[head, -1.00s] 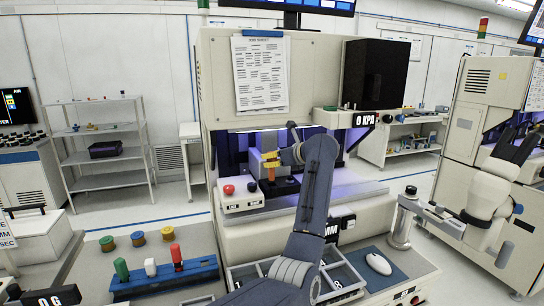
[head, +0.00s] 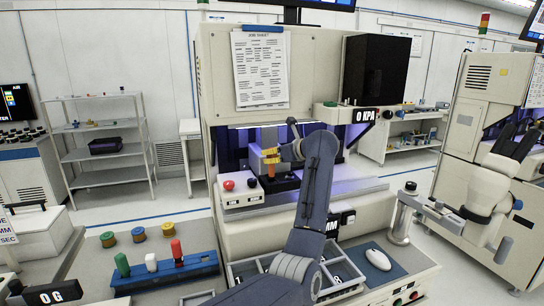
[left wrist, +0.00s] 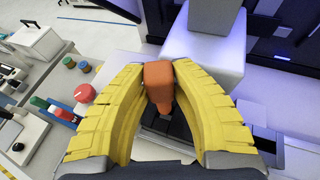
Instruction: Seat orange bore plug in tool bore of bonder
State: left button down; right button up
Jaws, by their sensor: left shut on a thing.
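The bonder (head: 300,238) is the large cream machine in the middle of the head view, with a lit work bay. My left gripper (head: 270,156) reaches into this bay, and its yellow fingers are shut on the orange bore plug (head: 271,171). In the left wrist view the orange plug (left wrist: 158,75) sits between the two yellow fingertips (left wrist: 165,68), its narrow end pointing down toward a dark block. The plug is above or at the dark block (head: 284,184); I cannot tell whether they touch. The tool bore cannot be made out. My right gripper is not in view.
A control box with a red knob (head: 229,186) stands left of the plug. A blue rack (head: 165,272) holds green, white and red pegs, with several spools behind it. A divided tray (head: 340,280) and a mouse (head: 378,259) lie in front. A microscope (head: 490,190) stands right.

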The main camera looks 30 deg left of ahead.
aim_at(272, 176)
pick_arm(q)
jog(key=shift+f, duration=0.2)
jog(key=shift+f, duration=1.2)
jog(key=shift+f, duration=1)
dwell(0.4)
jog(key=c, duration=1.1)
grip_release()
jog(key=shift+c, duration=0.2)
jog(key=shift+d+r, duration=0.1)
jog(key=v, duration=1.2)
